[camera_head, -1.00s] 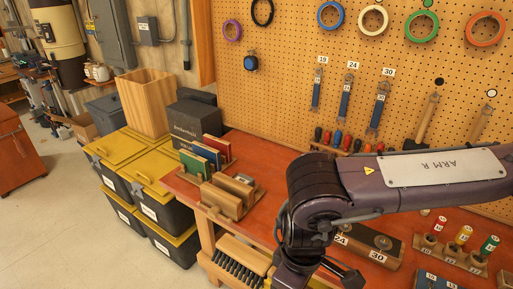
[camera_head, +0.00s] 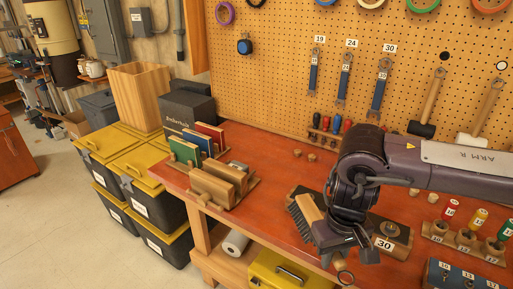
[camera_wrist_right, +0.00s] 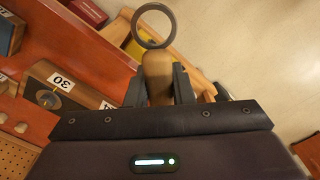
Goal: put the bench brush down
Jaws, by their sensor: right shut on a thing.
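The bench brush has a pale wooden block (camera_head: 310,208) with dark bristles (camera_head: 301,226) and a handle ending in a metal ring (camera_head: 345,278). My right gripper (camera_head: 342,255) is shut on its handle near the red bench's front edge. In the right wrist view the wooden handle (camera_wrist_right: 157,75) sits between the two fingers, with the ring (camera_wrist_right: 153,27) beyond them. The brush head lies over the bench top (camera_head: 270,175), left of the wooden block marked 30; whether the bristles touch the surface I cannot tell. My left gripper is not in view.
The block marked 30 (camera_head: 393,244) is close beside my right gripper. A yellow toolbox (camera_head: 262,279) sits below.

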